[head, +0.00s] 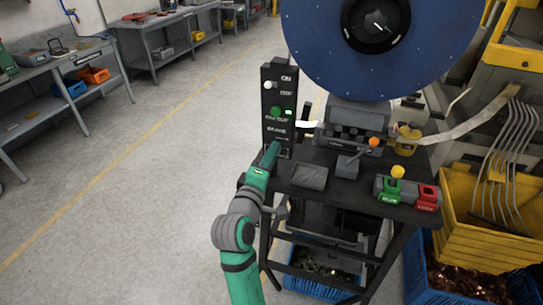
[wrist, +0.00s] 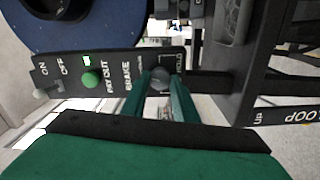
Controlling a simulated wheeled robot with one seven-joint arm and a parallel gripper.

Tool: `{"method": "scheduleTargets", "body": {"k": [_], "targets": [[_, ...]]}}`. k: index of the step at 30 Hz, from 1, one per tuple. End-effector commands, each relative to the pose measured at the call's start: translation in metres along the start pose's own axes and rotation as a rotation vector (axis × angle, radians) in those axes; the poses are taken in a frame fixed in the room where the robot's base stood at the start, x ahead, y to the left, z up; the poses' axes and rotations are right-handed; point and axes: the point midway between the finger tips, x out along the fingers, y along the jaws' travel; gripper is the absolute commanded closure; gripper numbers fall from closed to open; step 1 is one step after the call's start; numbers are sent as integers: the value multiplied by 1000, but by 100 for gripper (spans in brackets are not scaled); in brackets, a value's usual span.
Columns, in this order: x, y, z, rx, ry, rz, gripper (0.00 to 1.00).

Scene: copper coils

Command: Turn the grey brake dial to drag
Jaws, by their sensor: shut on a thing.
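The grey brake dial (wrist: 160,76) sits at the lower end of a black control panel (wrist: 112,72), beside the word BRAKE. My gripper (wrist: 161,84) is shut on the dial, with one green finger on each side of it. A label that seems to read HOLD is beside the dial. I cannot make out the drag mark or the dial's pointer. In the head view my gripper (head: 271,153) reaches the bottom of the upright panel (head: 268,93) and hides the dial.
The panel also has a green pay-out button (head: 275,112) and an ON/OFF switch (head: 268,85). A large blue reel (head: 320,45) stands behind. A lever with an orange knob (head: 374,142) and green and red controls (head: 427,195) are on the bench to the right. The floor at left is clear.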

Motion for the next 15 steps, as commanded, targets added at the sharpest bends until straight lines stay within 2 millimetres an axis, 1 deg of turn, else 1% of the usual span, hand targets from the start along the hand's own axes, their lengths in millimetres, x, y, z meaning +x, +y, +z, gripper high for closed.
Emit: {"method": "scheduleTargets", "body": {"k": [1, 6, 15], "targets": [[-1, -1, -3, -41, 5, -3, 96], [-1, -2, -3, -171, 6, -2, 96], [-1, -2, -3, -321, 6, -3, 96]]}}
